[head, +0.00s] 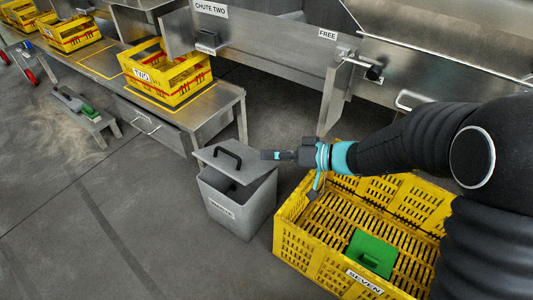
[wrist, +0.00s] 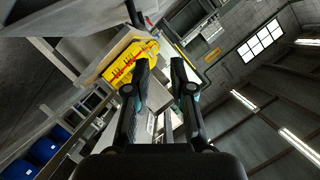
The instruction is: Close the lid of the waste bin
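The grey waste bin (head: 238,213) stands on the floor in the head view, with a label on its front. Its grey lid (head: 250,161) is raised and tilted, with a dark gap above the bin's opening. A black handle (head: 228,154) is on the lid. My gripper (head: 266,155) points left beside the lid's right part; I cannot tell whether it touches. In the wrist view my gripper (wrist: 159,89) has its two black fingers apart, with nothing visibly held between them. The lid cannot be made out clearly in the wrist view.
A steel bench (head: 222,103) with yellow crates stands behind left. A low stool (head: 84,114) is farther left. Floor in front of the bin is clear.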

